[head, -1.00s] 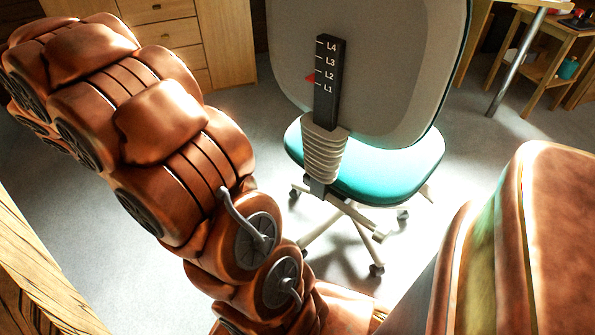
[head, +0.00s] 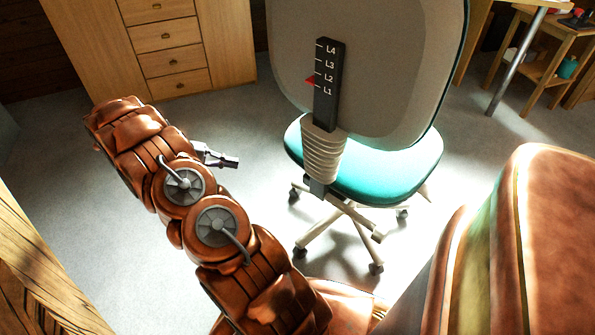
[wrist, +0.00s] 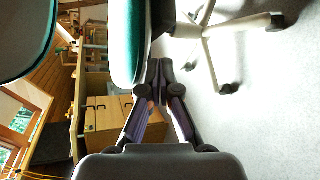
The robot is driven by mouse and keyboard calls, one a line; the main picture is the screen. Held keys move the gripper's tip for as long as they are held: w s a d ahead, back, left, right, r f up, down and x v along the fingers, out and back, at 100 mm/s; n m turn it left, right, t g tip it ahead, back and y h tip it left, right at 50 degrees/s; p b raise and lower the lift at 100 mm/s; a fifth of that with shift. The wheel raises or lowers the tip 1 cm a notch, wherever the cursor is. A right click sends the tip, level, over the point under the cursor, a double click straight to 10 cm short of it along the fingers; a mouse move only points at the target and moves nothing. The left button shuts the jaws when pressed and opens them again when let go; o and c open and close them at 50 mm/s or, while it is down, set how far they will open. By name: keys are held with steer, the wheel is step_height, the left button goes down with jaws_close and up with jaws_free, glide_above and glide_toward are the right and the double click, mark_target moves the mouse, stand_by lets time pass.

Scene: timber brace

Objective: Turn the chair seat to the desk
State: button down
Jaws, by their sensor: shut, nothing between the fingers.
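The chair has a grey backrest (head: 390,60) facing me and a teal seat (head: 385,172) beyond it, on a pale five-spoke castor base (head: 335,225). A black strip (head: 327,85) marked L1 to L4 runs down the back, with a red pointer near L2. My gripper (head: 232,162) is shut and empty, left of the seat and apart from it in the head view. The wrist view is turned sideways; the shut fingertips (wrist: 160,66) appear close to the seat edge (wrist: 128,40), but contact cannot be told. The desk cannot be identified for certain.
A wooden drawer cabinet (head: 165,40) stands at the back left. A wooden table with a metal leg (head: 515,65) and a small side table (head: 545,45) are at the upper right. Wooden furniture (head: 40,270) fills the lower left corner. Grey floor is clear left of the chair.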

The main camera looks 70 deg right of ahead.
steer(key=s+d+f+m+g+h, duration=0.1)
steer(key=s+d+f+m+g, duration=0.25)
steer(key=d+f, duration=0.6)
steer(key=s+a+b+x, duration=0.1)
steer(key=a+b+x, duration=0.1)
steer(key=x, duration=1)
steer(key=shift+s+a+b, duration=0.2)
steer(key=shift+s+b, duration=0.25)
steer(key=shift+b, duration=0.3)
steer(key=shift+a, duration=0.1)
